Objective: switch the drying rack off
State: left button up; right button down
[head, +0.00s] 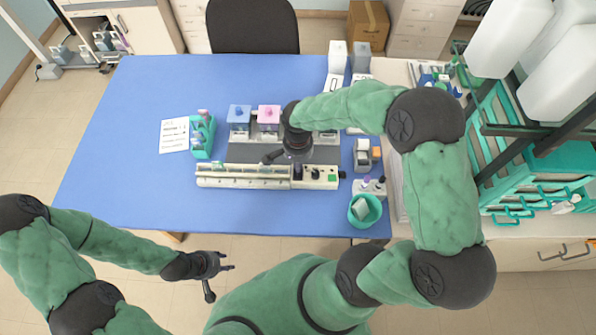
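The drying rack (245,181) is most likely the long cream unit near the front edge of the blue table, with a slotted left part. Its control end (315,184) on the right carries a green square (331,177) and small dark parts. Whether it is on or off is too small to tell. My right gripper (282,167) is above the rack's middle, just left of the control end, with its fingers spread and nothing visible between them. Contact with the rack cannot be told. My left gripper (221,281) is open and empty over the floor, in front of the table.
Staining jars with a blue lid (239,114) and a pink lid (269,113) stand behind the rack. A teal holder (202,137) and a paper sheet (174,135) are left. A teal bin (365,209) stands right of the rack. The table's left side is clear.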

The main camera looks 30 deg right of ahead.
jog(key=shift+r+p, duration=2.25)
jog(key=shift+r, duration=1.3)
jog(key=shift+f, duration=0.1)
